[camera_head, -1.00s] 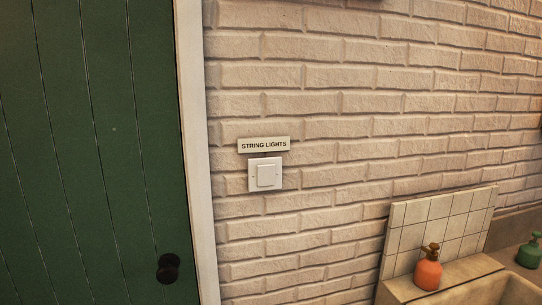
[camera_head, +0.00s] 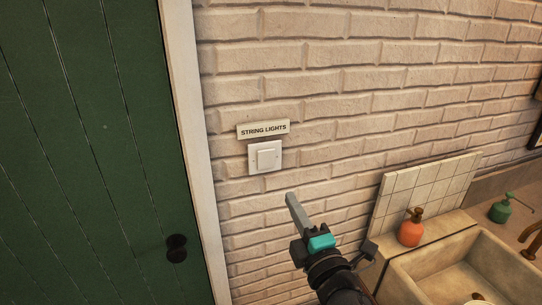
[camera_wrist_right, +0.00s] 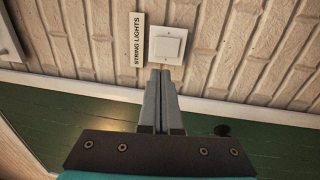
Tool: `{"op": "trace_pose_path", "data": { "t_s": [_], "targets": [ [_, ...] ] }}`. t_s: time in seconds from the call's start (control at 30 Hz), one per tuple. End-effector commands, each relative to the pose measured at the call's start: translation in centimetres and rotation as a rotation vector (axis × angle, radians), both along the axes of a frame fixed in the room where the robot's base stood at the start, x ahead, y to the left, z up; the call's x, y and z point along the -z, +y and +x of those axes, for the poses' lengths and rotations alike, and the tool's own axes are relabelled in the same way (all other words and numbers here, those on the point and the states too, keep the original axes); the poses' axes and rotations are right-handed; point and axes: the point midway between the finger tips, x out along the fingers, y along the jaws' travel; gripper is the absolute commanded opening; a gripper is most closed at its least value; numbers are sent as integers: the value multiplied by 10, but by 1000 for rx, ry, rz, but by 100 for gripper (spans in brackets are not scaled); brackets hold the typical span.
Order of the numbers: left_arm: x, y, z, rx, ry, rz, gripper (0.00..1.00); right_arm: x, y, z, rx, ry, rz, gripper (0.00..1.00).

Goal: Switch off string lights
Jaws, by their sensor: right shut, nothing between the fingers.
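The white string lights switch (camera_head: 265,157) is a square rocker plate on the brick wall. A label (camera_head: 263,129) reading "STRING LIGHTS" is fixed just above it. My right gripper (camera_head: 290,197) is shut and empty, below and slightly right of the switch in the head view. In the right wrist view the shut fingers (camera_wrist_right: 161,72) point toward the wall, with their tips just short of the switch (camera_wrist_right: 169,45) in the picture; I cannot tell the exact gap. The label (camera_wrist_right: 137,40) lies to its left there. My left gripper is not in view.
A green door (camera_head: 90,150) with a dark knob (camera_head: 176,248) and white frame (camera_head: 190,130) is left of the switch. A stone sink (camera_head: 405,283) with an orange soap bottle (camera_head: 411,230) and a green bottle (camera_head: 502,210) stands lower right. The wall around the switch is bare.

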Motion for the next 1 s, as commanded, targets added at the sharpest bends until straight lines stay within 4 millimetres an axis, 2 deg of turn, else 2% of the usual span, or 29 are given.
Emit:
{"op": "trace_pose_path", "data": {
  "t_s": [0.3,0.47,1.0],
  "targets": [
    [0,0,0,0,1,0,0,0,0,0,-1,-1,-1,0],
    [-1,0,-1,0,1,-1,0,-2,3,8,0,-1,0,0],
    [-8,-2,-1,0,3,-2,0,-12,27,84,1,-2,2,0]
  ]
}}
